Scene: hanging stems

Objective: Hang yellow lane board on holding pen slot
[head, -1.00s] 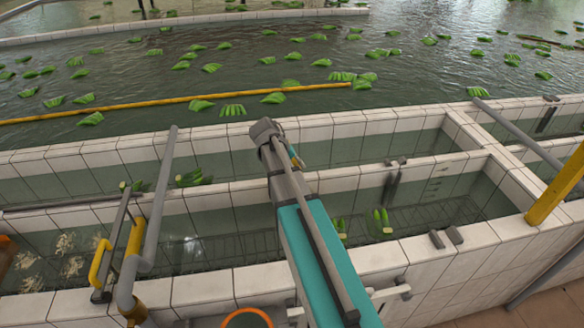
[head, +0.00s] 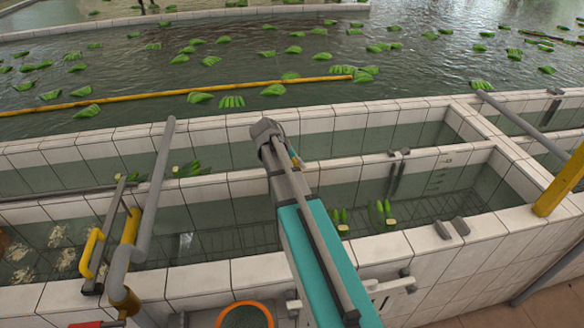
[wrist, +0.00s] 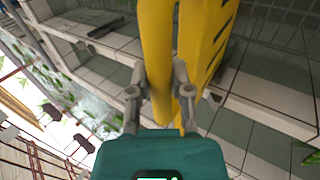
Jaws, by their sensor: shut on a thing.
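In the wrist view my gripper (wrist: 160,98) is shut on the yellow lane board (wrist: 208,35), a yellow piece with black markings and a rounded yellow bar beside it. The fingers close around its yellow lower part, and its far end runs out of the top of the picture. In the head view my arm reaches away over the tanks; the gripper and board cannot be made out there. A pair of grey slotted brackets (head: 396,172) sits on the middle tank wall. Another grey pair (head: 452,228) sits on the near wall. I cannot tell which is the holding pen slot.
Tiled tanks with water and green banana bunches (head: 386,212) lie ahead. A grey upright pipe (head: 152,195) and a yellow handle (head: 93,252) stand at left. A yellow post (head: 560,185) is at right. An orange-rimmed bucket (head: 245,317) is at the bottom.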

